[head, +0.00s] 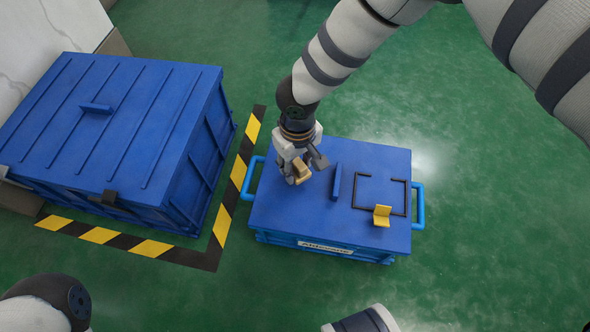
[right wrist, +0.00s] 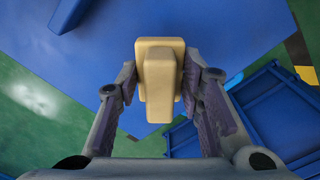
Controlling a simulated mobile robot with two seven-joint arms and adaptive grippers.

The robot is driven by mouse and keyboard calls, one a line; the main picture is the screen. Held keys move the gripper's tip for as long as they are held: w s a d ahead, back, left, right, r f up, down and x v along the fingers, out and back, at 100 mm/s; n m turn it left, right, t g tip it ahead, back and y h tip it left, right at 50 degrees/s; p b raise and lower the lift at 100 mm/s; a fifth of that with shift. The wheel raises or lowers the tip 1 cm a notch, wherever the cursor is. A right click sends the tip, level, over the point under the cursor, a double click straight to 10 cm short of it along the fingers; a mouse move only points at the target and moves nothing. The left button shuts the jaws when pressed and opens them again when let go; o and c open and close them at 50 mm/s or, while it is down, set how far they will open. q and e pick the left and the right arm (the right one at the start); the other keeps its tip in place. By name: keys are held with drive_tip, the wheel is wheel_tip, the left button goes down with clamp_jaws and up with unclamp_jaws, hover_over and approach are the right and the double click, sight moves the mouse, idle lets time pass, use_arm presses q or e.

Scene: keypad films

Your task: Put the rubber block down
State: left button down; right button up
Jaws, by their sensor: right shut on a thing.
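The rubber block (head: 302,173) is pale tan-yellow, with a narrower raised part along its middle in the right wrist view (right wrist: 158,82). My right gripper (head: 296,170) is shut on it, with one dark ridged finger on each side in the right wrist view (right wrist: 157,100). The block is over the left part of the blue case's lid (head: 290,215); I cannot tell whether it touches the lid. A black square outline with gaps (head: 357,192) is on the right part of the lid. My left gripper is not in view.
A blue upright bar (head: 337,182) stands between gripper and outline. A large blue lidded crate (head: 150,120) is at the left, bordered by yellow-black floor tape (head: 240,173). Green floor is clear at right.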

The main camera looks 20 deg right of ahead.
sight(296, 161)
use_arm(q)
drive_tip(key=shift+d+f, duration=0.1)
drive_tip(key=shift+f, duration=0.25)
use_arm(e)
wheel_tip(296, 161, down, 2)
drive_tip(key=shift+a+f, duration=0.1)
drive_tip(key=shift+s+f, duration=0.1)
drive_tip(key=shift+f, duration=0.05)
drive_tip(key=o, duration=1.1)
wheel_tip(296, 161, up, 12)
drive_tip(key=p, duration=0.4)
drive_tip(key=shift+r+p, duration=0.2)
drive_tip(key=shift+p, duration=0.15)
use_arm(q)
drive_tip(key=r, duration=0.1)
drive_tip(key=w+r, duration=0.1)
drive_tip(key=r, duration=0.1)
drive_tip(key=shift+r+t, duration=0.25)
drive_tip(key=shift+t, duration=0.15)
